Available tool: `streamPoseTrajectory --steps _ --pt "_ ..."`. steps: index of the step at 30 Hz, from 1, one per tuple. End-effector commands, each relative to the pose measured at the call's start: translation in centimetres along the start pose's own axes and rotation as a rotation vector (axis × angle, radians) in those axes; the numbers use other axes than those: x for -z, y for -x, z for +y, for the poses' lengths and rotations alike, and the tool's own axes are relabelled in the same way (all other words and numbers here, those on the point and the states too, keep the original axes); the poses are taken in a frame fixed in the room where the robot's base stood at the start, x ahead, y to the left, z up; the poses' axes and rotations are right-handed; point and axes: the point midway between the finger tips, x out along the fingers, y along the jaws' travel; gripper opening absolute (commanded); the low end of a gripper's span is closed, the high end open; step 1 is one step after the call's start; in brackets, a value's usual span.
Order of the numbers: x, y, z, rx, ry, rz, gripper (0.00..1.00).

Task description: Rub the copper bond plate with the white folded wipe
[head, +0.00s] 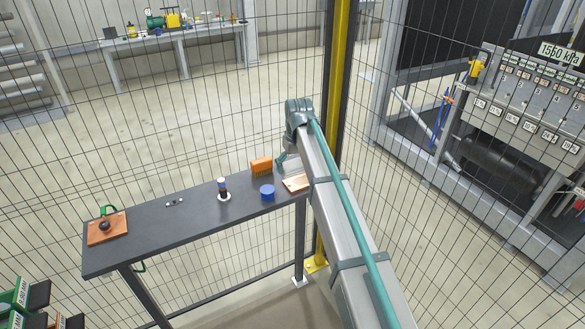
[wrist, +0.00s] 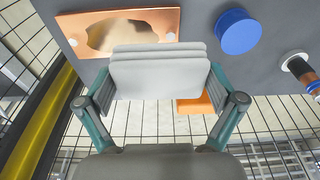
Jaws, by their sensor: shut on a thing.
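My gripper (wrist: 158,92) is shut on the white folded wipe (wrist: 158,75), which sits between its two fingers in the wrist view. The copper bond plate (wrist: 125,32) lies on the dark bench just beyond the wipe and has a dull, irregular patch in its middle. The wipe's far edge overlaps the plate's near edge in this view; I cannot tell whether they touch. In the head view the plate (head: 296,184) lies at the bench's right end, and my gripper (head: 282,160) is over that end, partly hidden by my arm. The wipe is not clearly visible there.
A blue round tub (head: 267,192) stands left of the plate. A dark bottle (head: 223,190) stands farther left. A brown board with a black knob (head: 106,226) lies at the bench's left end. Mesh fence and a yellow post (head: 334,130) are close behind.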

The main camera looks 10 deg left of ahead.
Motion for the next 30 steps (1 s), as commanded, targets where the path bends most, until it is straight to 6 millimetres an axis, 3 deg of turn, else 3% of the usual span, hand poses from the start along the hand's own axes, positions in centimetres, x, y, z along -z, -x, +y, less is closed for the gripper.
streamPoseTrajectory --steps 9,26,30 --pt "0.3 2.6 0.2 -0.001 -0.003 0.001 0.65" --pt "0.3 2.6 0.3 -0.001 -0.003 0.0 0.65" --pt "0.0 2.2 1.1 -0.002 -0.014 0.0 0.65"
